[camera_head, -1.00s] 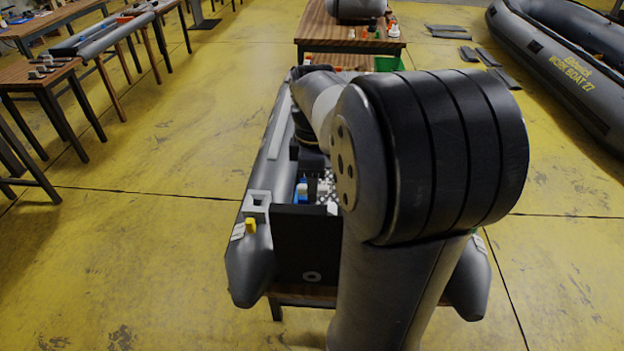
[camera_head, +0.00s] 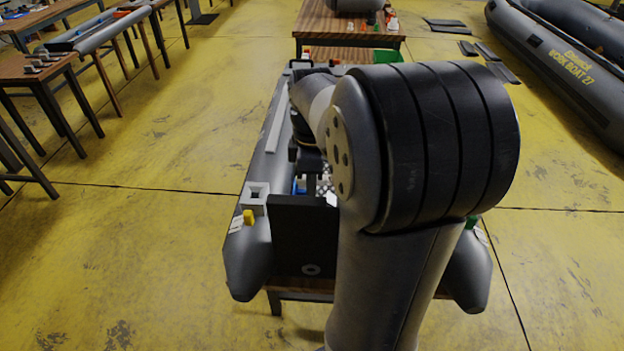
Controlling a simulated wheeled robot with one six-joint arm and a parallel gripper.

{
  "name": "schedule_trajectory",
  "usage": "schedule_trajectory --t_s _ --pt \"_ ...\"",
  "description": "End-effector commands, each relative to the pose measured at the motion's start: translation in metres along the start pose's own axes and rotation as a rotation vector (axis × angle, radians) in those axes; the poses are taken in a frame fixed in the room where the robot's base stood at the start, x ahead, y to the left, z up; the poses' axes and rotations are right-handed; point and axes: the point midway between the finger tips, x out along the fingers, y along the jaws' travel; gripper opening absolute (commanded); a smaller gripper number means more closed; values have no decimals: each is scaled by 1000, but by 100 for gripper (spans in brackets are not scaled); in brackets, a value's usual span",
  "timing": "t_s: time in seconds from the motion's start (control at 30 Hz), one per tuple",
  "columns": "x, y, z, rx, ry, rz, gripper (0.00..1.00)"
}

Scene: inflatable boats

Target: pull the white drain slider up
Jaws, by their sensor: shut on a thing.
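My gripper (camera_head: 311,184) is just behind the transom's top edge, roughly above the drain fitting, and points down. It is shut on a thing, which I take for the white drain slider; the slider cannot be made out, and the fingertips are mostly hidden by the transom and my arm. A small white piece (camera_head: 331,199) shows at the transom's top edge, right of the gripper; I cannot tell what it is.
A grey square socket (camera_head: 256,197) and a yellow block (camera_head: 248,216) sit on the boat's left tube (camera_head: 262,165). A blue item lies inside the boat. A wooden table (camera_head: 350,40) stands behind, another grey boat (camera_head: 570,60) at right.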

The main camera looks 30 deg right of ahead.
Motion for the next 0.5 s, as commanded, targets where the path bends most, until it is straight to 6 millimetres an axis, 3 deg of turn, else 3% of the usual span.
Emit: schedule_trajectory --t_s 0.1,0.5 --pt "0 -1 0 0 0 -3 0" --pt "-10 -1 0 0 0 -4 0"
